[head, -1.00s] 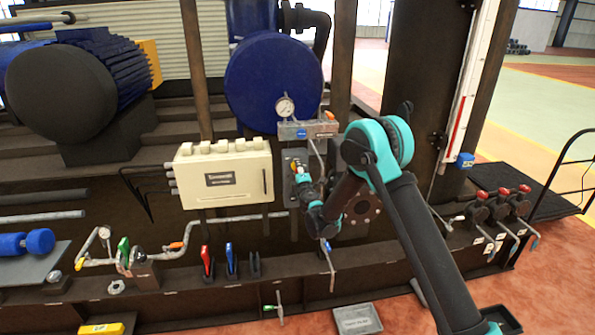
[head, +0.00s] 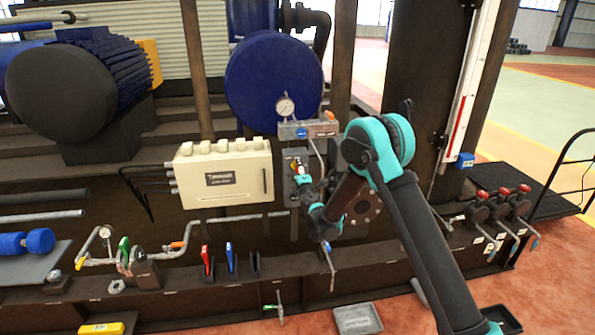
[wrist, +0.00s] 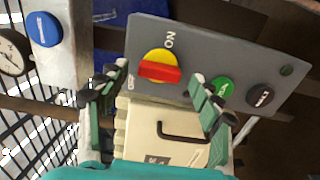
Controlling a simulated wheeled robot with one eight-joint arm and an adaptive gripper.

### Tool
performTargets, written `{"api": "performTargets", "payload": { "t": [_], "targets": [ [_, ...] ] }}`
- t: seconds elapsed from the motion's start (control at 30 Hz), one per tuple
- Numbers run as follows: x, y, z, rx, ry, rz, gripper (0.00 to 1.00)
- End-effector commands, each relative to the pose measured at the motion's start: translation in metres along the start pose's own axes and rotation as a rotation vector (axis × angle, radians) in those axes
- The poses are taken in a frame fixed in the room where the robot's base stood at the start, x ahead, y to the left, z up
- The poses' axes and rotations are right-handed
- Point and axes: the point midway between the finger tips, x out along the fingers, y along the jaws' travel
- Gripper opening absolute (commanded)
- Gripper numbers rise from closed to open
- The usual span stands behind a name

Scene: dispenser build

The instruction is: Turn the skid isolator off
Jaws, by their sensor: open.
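The skid isolator (wrist: 160,68) is a red bar handle on a round yellow base, on a grey panel (wrist: 205,60). In the wrist view the handle lies nearly level across the picture. ON is printed above it and OFF by its left end. My gripper (wrist: 160,76) is open, with one green-padded finger on each side of the handle. I see no clear contact, and the depth gap cannot be told. In the head view my gripper (head: 304,180) is at the panel (head: 289,187), and the small isolator (head: 298,164) is partly hidden.
A green button (wrist: 221,88) and a black button (wrist: 260,95) sit beside the isolator on the panel. A cream junction box (head: 222,180) stands left of it. A gauge (head: 285,106) with a metal block (head: 300,130) is above. Red-handled valves (head: 503,192) are at the right.

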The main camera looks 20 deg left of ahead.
Motion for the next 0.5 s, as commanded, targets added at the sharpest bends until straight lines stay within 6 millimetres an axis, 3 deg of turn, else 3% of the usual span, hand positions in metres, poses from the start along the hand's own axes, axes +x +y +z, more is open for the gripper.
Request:
{"api": "performTargets", "payload": {
  "t": [0.3,0.5],
  "targets": [
    [-0.064,0.0,-0.001,0.0,0.003,0.0,0.66],
    [-0.095,0.0,0.0,0.0,0.001,0.0,0.66]
  ]
}}
